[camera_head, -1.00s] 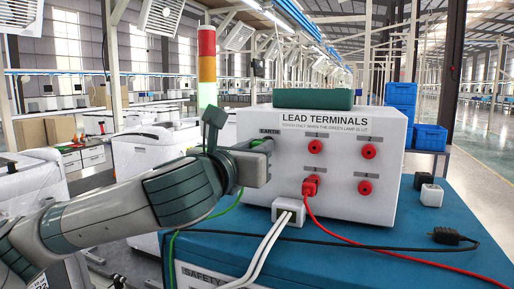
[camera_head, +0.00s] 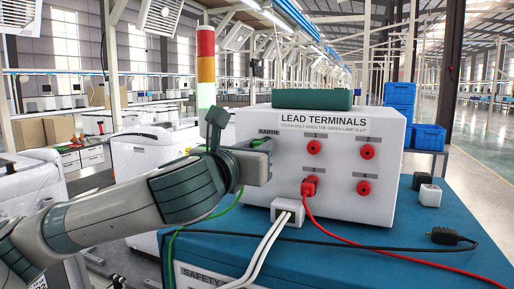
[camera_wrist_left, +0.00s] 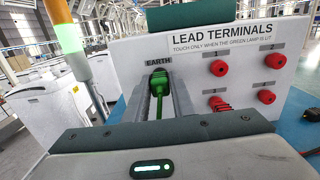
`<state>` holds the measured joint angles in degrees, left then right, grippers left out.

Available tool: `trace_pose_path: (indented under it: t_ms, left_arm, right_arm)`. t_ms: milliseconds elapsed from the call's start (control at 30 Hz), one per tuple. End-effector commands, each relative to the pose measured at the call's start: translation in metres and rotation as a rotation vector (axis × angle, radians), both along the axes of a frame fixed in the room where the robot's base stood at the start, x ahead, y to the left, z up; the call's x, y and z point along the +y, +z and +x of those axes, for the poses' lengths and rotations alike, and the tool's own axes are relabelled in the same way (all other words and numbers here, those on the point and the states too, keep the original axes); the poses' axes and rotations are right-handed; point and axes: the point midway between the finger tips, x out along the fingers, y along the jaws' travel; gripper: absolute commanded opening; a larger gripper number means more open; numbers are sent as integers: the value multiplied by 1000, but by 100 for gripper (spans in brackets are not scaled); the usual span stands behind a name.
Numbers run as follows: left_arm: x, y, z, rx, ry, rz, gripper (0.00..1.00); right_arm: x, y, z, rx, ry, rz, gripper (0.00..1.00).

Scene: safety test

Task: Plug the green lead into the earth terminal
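The lead terminal box (camera_head: 390,205) is white and stands on a blue bench top. The green lead's plug (camera_wrist_left: 160,84) is at the EARTH terminal at the box's upper left, and its green top also shows in the head view (camera_head: 260,142). My left gripper (camera_head: 262,165) is at the box face with its fingers either side of the plug; in the left wrist view the fingers (camera_wrist_left: 161,92) look closed on it. The fingers partly hide the plug's seat, so I cannot tell how deep it sits. The green cable (camera_head: 215,215) hangs below my gripper. My right gripper is not in view.
The signal tower (camera_head: 206,65) at the left has its bottom green lamp lit. A red plug (camera_head: 310,187) with a red cable sits in a lower terminal. White cables, a black cable with a plug (camera_head: 446,236) and small blocks (camera_head: 430,194) are on the bench.

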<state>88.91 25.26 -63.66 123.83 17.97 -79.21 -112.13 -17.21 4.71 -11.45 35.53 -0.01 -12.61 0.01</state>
Motion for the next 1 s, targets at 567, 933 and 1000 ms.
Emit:
trace_pose_path:
  t_ms: [567,933,1000]
  left_arm:
    - [3,-1,-8,-1,-1,-1,41]
    - [24,-3,-59,-4,-1,0,41]
    - [30,-3,-72,-5,-2,-1,41]
  right_arm:
    - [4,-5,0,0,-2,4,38]
    - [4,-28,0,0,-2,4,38]
    - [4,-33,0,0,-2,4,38]
